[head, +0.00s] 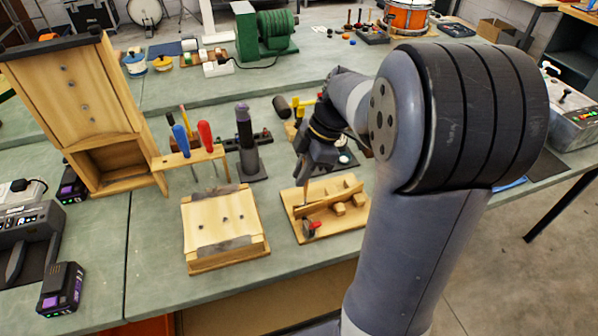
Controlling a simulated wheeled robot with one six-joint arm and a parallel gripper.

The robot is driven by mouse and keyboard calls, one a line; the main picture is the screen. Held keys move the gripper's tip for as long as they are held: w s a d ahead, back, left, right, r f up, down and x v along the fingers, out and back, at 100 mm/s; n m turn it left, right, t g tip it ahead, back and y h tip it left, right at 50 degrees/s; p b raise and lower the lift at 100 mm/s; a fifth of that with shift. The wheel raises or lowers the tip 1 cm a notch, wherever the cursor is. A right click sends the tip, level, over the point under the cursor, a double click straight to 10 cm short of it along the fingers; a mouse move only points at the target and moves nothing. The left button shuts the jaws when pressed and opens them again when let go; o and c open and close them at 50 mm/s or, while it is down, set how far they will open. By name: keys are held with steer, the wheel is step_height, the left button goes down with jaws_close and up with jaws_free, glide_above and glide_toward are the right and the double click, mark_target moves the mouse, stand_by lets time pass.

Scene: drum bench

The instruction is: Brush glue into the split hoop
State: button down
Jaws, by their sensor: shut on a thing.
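My gripper (310,176) points down over a small wooden fixture board (325,236) at the middle of the bench. It is shut on a thin brush (304,196), of which only a short length shows below the fingers. A pale wooden strip, which looks like the split hoop (336,202), stands on edge across the board between wooden blocks (357,200). The brush's lower end appears close to the strip's left part; I cannot tell whether it touches. The split is too small to make out. A red-handled clamp (313,226) sits at the board's front left.
A wooden box with dark ends (225,224) stands left of the board. Behind it are a wooden rack (185,158) of screwdrivers and a dark upright post (245,140). A tall wooden case (85,105) stands at left. Bench near the front edge is clear.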

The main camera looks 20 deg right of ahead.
steer(key=shift+w+d+r, duration=0.1)
steer(key=shift+w+d, duration=0.05)
steer(key=shift+d, duration=0.35)
stand_by(0.3)
steer(key=shift+w+a, duration=0.1)
steer(key=shift+a, duration=0.5)
stand_by(0.5)
steer(key=shift+a+b, duration=0.3)
steer(key=shift+a, duration=0.1)
steer(key=shift+w+a, duration=0.1)
steer(key=shift+a, duration=0.35)
steer(key=shift+w+a, duration=0.1)
steer(key=shift+a, duration=0.45)
steer(key=shift+d, duration=0.2)
stand_by(0.3)
